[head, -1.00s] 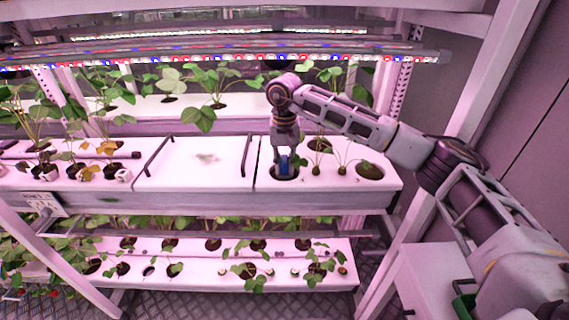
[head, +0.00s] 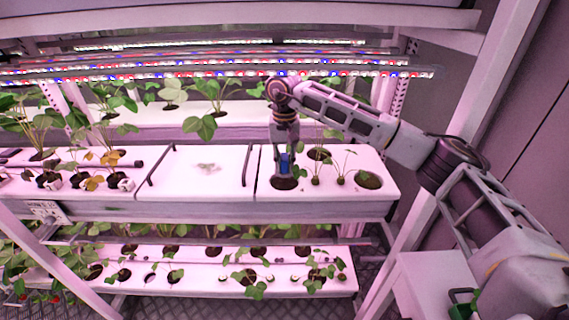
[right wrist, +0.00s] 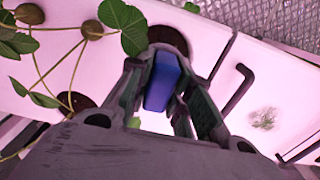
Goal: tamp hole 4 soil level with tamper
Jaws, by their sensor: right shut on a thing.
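My right gripper (head: 284,168) is shut on a blue block-like tool, the tamper (head: 285,162). It points down over a round soil hole (head: 284,183) at the left end of the right-hand white panel. The dark soil shows below and around the tool. The right wrist view also shows the blue tamper (right wrist: 162,82) between the two fingers, with the brown soil of the hole (right wrist: 168,40) beyond it. The tamper's lower end looks just above the soil; contact cannot be told. I see no hole numbers. My left gripper is not in view.
Seedlings (head: 341,181) and other soil holes (head: 368,180) lie right of the gripper on the same panel. A white cover with dark handles (head: 250,165) is to the left. Light bars (head: 220,76) hang above, and a planted lower shelf (head: 200,284) is below.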

